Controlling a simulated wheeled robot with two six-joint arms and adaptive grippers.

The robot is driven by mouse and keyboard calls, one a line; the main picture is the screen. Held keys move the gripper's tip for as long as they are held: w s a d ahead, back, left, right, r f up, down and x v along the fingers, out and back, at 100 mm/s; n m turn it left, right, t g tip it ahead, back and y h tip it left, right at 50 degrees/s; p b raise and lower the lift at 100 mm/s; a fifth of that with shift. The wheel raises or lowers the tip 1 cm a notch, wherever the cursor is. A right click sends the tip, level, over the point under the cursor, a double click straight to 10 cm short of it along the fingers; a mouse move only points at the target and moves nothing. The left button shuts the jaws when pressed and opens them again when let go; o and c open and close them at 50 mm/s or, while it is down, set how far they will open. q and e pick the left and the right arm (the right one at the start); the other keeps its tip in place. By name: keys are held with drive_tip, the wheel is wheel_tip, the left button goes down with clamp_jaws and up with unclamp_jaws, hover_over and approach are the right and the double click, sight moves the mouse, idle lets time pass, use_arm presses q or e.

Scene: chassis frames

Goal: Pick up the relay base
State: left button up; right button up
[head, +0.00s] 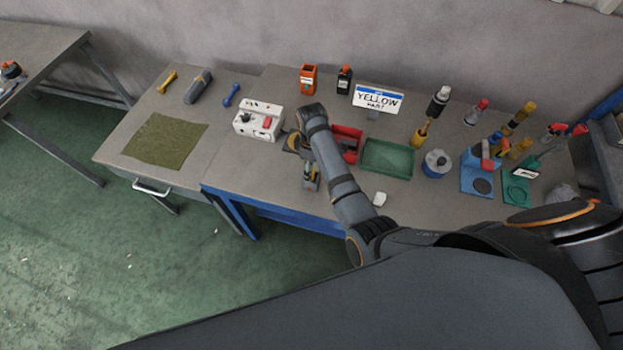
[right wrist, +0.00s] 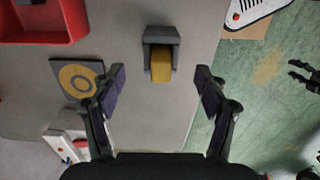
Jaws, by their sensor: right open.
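A dark grey block with a yellow-ochre middle, which I take to be the relay base (right wrist: 160,57), lies on the grey table near its front edge in the right wrist view. In the head view it seems to be the small grey and yellow piece (head: 311,181) just below my right wrist. My right gripper (right wrist: 160,80) is open and empty. Its two fingers stand apart, to the left and right of the block and short of it in the picture. In the head view my arm hides much of this gripper.
A dark square plate with a yellow ring (right wrist: 78,79) lies beside the left finger. A red bin (right wrist: 75,22) and a green tray (head: 388,159) stand near. A white box (head: 259,120) is left of my wrist. The table's front edge is close.

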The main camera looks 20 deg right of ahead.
drive_tip(key=f, duration=0.3)
drive_tip(key=shift+s, duration=0.2)
drive_tip(key=shift+w+f, duration=0.1)
drive_tip(key=shift+f, duration=0.25)
drive_tip(key=shift+w+f, duration=0.15)
drive_tip(key=shift+f, duration=0.45)
wheel_tip(320, 180, down, 4)
drive_tip(key=b, duration=0.4)
drive_tip(key=shift+a+f, duration=0.1)
drive_tip(key=shift+f, duration=0.15)
drive_tip(key=shift+r, duration=0.1)
use_arm(q)
wheel_tip(320, 180, down, 4)
drive_tip(key=shift+s+d+r, duration=0.1)
drive_tip(key=shift+s+r, duration=0.05)
use_arm(e)
drive_tip(key=shift+r, duration=0.1)
drive_tip(key=c, duration=1.3)
drive_tip(key=shift+c, duration=0.2)
